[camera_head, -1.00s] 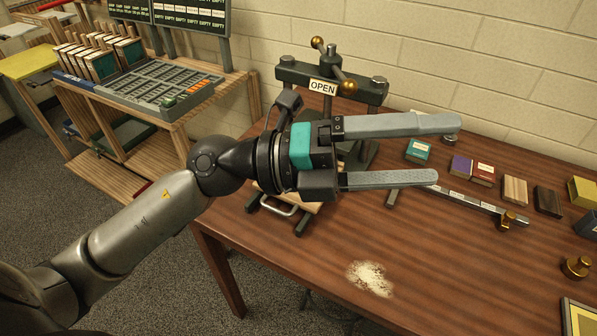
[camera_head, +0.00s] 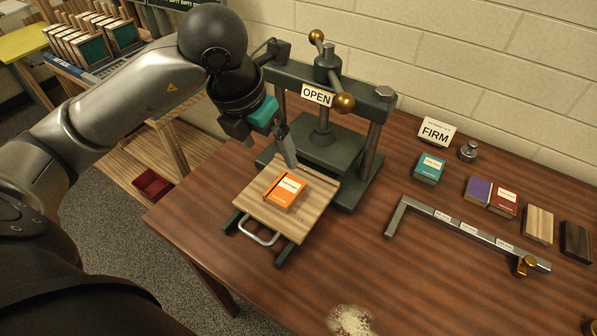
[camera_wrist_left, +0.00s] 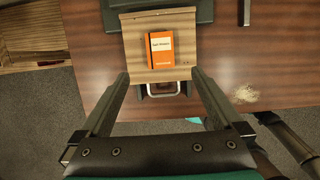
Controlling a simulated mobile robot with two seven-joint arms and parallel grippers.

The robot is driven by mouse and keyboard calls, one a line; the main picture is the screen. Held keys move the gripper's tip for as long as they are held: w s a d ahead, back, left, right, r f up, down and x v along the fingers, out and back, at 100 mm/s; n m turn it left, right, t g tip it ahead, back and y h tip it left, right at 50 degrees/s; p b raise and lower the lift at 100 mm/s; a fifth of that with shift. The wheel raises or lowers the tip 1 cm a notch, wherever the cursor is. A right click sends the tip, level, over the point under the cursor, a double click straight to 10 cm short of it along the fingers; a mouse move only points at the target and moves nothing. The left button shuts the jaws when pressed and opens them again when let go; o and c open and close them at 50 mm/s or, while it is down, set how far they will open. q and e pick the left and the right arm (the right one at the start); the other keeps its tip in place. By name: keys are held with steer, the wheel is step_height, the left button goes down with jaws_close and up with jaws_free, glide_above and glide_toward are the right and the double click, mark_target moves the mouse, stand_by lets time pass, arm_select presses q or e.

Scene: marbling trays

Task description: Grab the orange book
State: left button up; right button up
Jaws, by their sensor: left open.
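The orange book (camera_head: 284,190) lies flat on a striped wooden board (camera_head: 262,212) at the front of the press. It has a pale label on its cover. In the left wrist view the orange book (camera_wrist_left: 162,50) lies beyond my open fingers, between their lines. My left gripper (camera_head: 270,150) points down just behind and above the book, open and empty; one finger hides part of the board's back edge. In the left wrist view the gripper (camera_wrist_left: 157,75) shows both fingers wide apart. My right gripper is not in view.
The dark green press (camera_head: 325,130) with an OPEN sign stands behind the board. A metal handle (camera_head: 260,236) sticks out in front. Teal, purple and red books, wood blocks and a metal bar (camera_head: 465,232) lie to the right. White powder (camera_head: 350,320) lies near the front.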

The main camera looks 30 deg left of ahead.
arm_select(q)
glide_toward(285, 189)
steer(key=x, duration=0.1)
steer(key=b+x, duration=0.1)
steer(key=x, duration=0.1)
steer(key=shift+w+r, duration=0.1)
steer(key=shift+w, duration=0.15)
steer(key=shift+w+f, duration=0.1)
steer(key=shift+f, duration=0.35)
steer(key=x, duration=0.5)
steer(key=shift+s+b, duration=0.2)
steer(key=shift+b, duration=0.1)
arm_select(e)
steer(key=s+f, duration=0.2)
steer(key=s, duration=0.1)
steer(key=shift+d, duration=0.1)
arm_select(q)
steer(key=shift+c, duration=0.2)
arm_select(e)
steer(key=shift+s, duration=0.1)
arm_select(q)
steer(key=c, duration=1.2)
steer(key=shift+c, duration=0.3)
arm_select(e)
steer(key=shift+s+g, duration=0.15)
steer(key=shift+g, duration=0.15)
